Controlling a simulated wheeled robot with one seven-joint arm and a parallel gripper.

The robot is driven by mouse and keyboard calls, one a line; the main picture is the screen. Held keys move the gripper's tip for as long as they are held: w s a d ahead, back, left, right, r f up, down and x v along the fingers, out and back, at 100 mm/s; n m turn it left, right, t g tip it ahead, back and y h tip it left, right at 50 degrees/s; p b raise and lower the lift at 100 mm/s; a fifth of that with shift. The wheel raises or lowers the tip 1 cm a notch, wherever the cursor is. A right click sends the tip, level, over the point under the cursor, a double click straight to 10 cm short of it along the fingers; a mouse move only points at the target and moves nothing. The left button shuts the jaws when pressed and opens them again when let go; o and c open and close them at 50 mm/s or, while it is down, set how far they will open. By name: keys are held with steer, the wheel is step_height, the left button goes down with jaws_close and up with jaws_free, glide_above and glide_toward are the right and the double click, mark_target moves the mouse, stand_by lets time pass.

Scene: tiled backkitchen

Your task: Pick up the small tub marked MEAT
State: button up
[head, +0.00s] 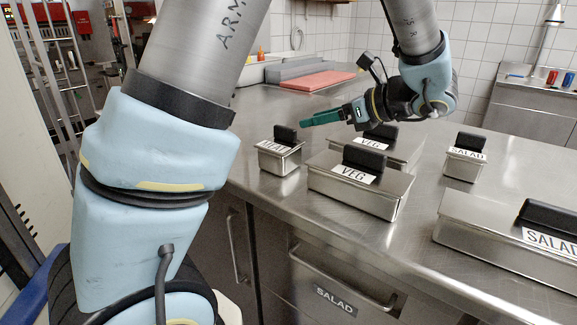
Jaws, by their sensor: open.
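A small steel tub (280,162) with a black lid handle stands near the counter's left front edge. Its white label is small and hard to read, but seems to say MEAT. My gripper (306,121) has teal fingers that point left, above and a little to the right of this tub's handle. It is open and holds nothing. The fingers look apart from the tub; their exact height over it cannot be told. The gap between the fingers is hard to see from this side.
Two tubs marked VEG, a larger one (358,193) in front and one (400,151) behind, stand right of the small tub. A small SALAD tub (464,164) and a large SALAD tub (480,228) stand farther right. A red board (318,80) lies at the back.

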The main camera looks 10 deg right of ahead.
mark_target(287, 127)
steer(key=shift+d+p+x, duration=0.2)
steer(key=shift+p+x, duration=0.95)
steer(key=shift+x, duration=4.1)
steer(key=shift+w+f, duration=0.1)
steer(key=shift+f, duration=0.1)
jaws_close()
